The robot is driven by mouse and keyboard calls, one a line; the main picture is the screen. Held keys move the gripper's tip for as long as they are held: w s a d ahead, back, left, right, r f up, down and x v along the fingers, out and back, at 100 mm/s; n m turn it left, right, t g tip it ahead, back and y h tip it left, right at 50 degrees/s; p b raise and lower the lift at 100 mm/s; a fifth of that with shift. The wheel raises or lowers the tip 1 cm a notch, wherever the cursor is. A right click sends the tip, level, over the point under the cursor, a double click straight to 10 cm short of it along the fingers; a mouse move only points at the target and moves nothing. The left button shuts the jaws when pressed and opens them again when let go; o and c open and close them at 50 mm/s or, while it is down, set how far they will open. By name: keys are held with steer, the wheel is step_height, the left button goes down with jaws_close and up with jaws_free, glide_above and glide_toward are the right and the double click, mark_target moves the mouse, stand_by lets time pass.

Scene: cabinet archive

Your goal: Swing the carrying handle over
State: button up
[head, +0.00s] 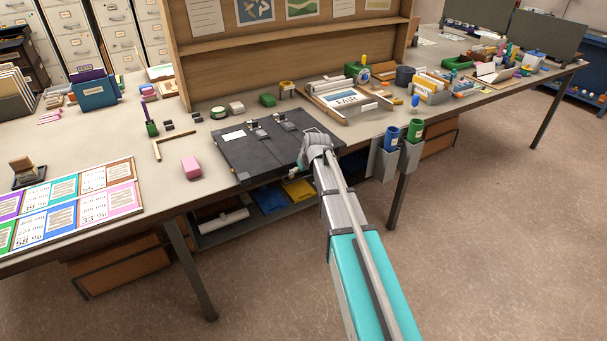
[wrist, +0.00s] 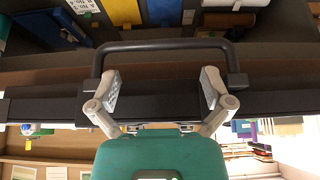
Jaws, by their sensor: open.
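A flat dark case (head: 255,150) with latches and a white label lies on the table in the head view. Its carrying handle (wrist: 165,45) is a dark U-shaped bar in the wrist view, joined by two mounts to the case's dark edge (wrist: 160,105). The handle reaches up in that picture, towards the things on the lower shelf. My gripper (wrist: 161,78) is open, with one pale finger near each arm of the handle and the crossbar beyond the fingertips. I cannot tell whether the fingers touch it. In the head view my gripper (head: 304,160) covers the case's right side and hides most of the handle.
A pink block (head: 191,167) lies left of the case. Blue and green cups (head: 391,138) hang at the table edge on the right. A paper tray (head: 345,98) stands behind. The lower shelf holds a yellow box (head: 299,190) and a white roll (head: 223,221).

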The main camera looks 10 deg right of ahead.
steer(key=shift+b+x, duration=0.8)
steer(key=shift+x, duration=0.45)
steer(key=shift+w+f+b, duration=0.15)
steer(key=shift+f+b, duration=0.15)
steer(key=shift+b, duration=0.05)
jaws_close()
steer(key=c, duration=1.3)
jaws_free()
steer(key=o, duration=1.3)
steer(key=shift+r, duration=0.15)
